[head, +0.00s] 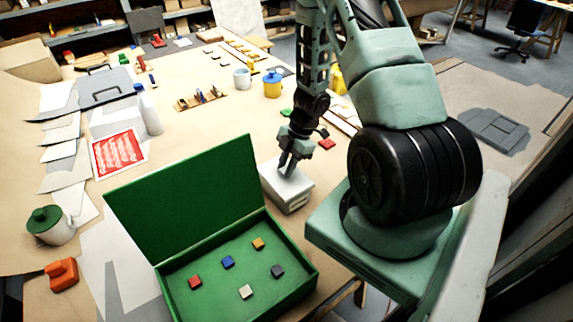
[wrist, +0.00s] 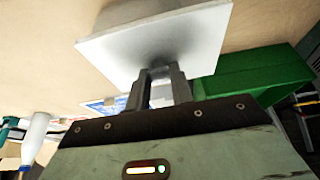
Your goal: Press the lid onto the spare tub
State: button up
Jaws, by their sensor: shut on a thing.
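A pale square lid (head: 272,175) lies flat at the top of a light grey, box-shaped tub (head: 297,203) on the table, right behind the green box. My gripper (head: 288,170) points down at the lid's middle, with its fingers close together on it. In the wrist view the fingers (wrist: 160,72) meet the centre of the white lid (wrist: 115,45); the part between them is hidden.
An open green box (head: 180,255) with several small coloured blocks stands in front. A yellow tub with a blue lid (head: 272,85) and a white cup (head: 242,78) stand farther back. A white bottle (head: 150,112) and a green-lidded pot (head: 55,230) are at left.

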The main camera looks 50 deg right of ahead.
jog(key=shift+f, duration=0.4)
dwell(0.4)
jog(key=o, duration=1.5)
jog(key=shift+r, duration=0.15)
jog(key=shift+r+p, duration=3.45)
jog(key=shift+p, duration=0.3)
jog(key=shift+f, duration=0.1)
jog(key=shift+c, duration=0.2)
grip_shut()
